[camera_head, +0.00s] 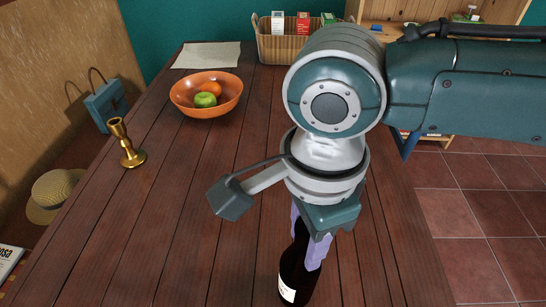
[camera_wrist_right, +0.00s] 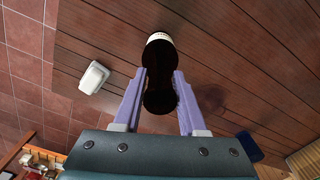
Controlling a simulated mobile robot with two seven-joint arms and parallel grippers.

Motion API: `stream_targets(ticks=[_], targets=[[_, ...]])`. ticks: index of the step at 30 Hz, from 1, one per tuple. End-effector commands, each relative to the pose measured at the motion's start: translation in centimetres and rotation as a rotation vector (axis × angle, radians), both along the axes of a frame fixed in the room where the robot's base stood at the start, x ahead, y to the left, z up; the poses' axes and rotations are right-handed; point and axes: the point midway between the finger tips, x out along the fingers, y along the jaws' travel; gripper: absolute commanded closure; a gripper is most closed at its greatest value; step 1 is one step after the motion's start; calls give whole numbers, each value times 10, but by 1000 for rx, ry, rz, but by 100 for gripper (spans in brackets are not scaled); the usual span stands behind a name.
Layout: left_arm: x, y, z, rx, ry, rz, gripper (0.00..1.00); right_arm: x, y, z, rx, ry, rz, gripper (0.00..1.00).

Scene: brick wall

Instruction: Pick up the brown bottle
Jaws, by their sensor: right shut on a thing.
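The dark brown bottle (camera_head: 297,270) with a white label stands near the front of the wooden table in the head view, its lower part near the picture's bottom edge. My right gripper (camera_head: 313,248) comes down over it from above, its purple fingers on either side of the upper part. In the right wrist view the bottle (camera_wrist_right: 160,88) lies between the two fingers of my right gripper (camera_wrist_right: 161,85), which is shut on it. Its label shows beyond the fingertips. I cannot tell whether its base touches the table. My left gripper is not in view.
On the wooden table (camera_head: 185,200) are an orange bowl (camera_head: 185,98) with fruit, a brass candlestick (camera_head: 126,143), a pale sheet (camera_head: 207,55) and a wicker basket (camera_head: 275,47) with boxes. A white object (camera_wrist_right: 94,77) shows in the wrist view. The table's left middle is clear.

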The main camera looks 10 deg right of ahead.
Motion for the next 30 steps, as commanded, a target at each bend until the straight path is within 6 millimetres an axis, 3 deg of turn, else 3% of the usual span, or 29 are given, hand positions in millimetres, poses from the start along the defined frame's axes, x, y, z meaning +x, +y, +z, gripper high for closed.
stream_targets(ticks=[5,30], targets=[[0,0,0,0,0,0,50,0,0,0,0,0,0,100],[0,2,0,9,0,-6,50,0,0,0,0,0,0,100]])
